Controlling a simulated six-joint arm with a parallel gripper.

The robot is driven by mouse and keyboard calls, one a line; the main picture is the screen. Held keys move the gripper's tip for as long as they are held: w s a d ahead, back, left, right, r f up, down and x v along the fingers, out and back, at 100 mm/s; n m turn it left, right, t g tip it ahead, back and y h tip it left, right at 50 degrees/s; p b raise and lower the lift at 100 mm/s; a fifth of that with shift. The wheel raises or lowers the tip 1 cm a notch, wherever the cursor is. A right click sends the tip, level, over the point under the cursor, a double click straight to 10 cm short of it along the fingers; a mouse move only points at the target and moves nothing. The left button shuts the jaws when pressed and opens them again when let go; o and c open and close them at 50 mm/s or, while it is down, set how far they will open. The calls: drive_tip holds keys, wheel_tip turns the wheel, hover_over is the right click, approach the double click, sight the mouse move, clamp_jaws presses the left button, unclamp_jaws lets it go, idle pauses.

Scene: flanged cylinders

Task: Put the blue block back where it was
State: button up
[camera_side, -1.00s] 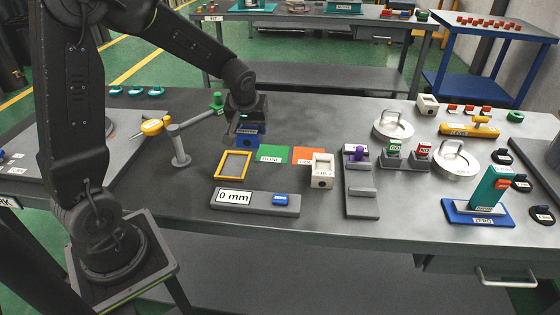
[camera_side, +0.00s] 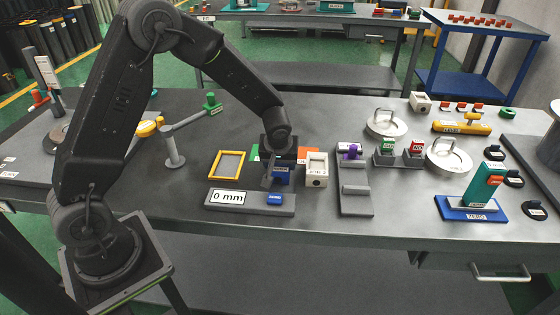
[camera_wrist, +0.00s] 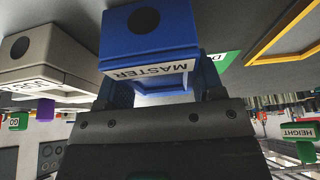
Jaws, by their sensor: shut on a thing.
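The blue block, labelled MASTER, is in my gripper (camera_side: 280,168). In the side view the block (camera_side: 281,177) hangs below the jaws, just left of a beige block. In the wrist view the blue block (camera_wrist: 152,38) fills the top middle, with a dark round hole in its face. My gripper is shut on it, one finger on each side. Whether its underside touches the table is hidden.
The beige block (camera_side: 317,169) stands close on the right. The yellow frame (camera_side: 227,164) lies left. The "0 mm" display base (camera_side: 250,206), with a blue button (camera_side: 275,198), lies in front.

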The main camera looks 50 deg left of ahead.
idle(0.3)
drive_tip(key=o, duration=1.3)
drive_tip(key=shift+f, duration=0.1)
drive_tip(key=s+d+r+m+t+h, duration=0.1)
drive_tip(key=s+d+r+m, duration=0.1)
drive_tip(key=s+r, duration=0.6)
drive_tip(key=s+d+r+m, duration=0.1)
drive_tip(key=s+d+r, duration=0.25)
drive_tip(key=r, duration=0.75)
drive_tip(key=shift+s+d+r+m+t+h, duration=0.4)
drive_tip(key=shift+s+m, duration=0.6)
drive_tip(key=shift+s, duration=1.25)
drive_tip(key=shift+s+d+r+m+t+h, duration=0.1)
drive_tip(key=shift+s+d+r+m+h, duration=0.5)
drive_tip(key=shift+s, duration=1.65)
drive_tip(key=shift+s+d+r+m+t+h, duration=0.15)
drive_tip(key=shift+s+r+m, duration=0.45)
drive_tip(key=shift+s+m, duration=1.25)
drive_tip(key=shift+s+n, duration=0.4)
drive_tip(key=shift+n, duration=0.05)
